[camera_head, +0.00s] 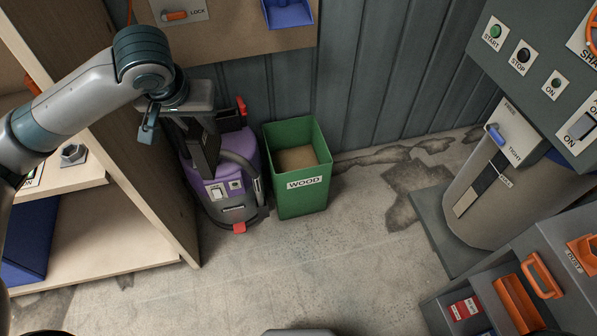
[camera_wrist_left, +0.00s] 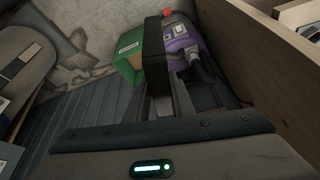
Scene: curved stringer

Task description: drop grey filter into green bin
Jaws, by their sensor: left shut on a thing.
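The green bin (camera_head: 300,200), labelled WOOD, stands upright on the floor against the wall, with a brown surface visible inside. It also shows in the left wrist view (camera_wrist_left: 130,48), partly covered. My left gripper (camera_head: 205,165) points down in front of the purple vacuum, left of the bin and apart from its opening in the picture. It is shut on a dark piece, which I take for the grey filter (camera_wrist_left: 155,55); in the head view the filter is hard to tell from the dark fingers. My right gripper is not in view.
The purple vacuum (camera_head: 246,146) stands close beside the bin's left side. A wooden shelf unit (camera_head: 130,200) is at the left. A grey drum machine (camera_head: 490,205) and an organiser with orange trays (camera_head: 515,300) are at the right. The floor before the bin is clear.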

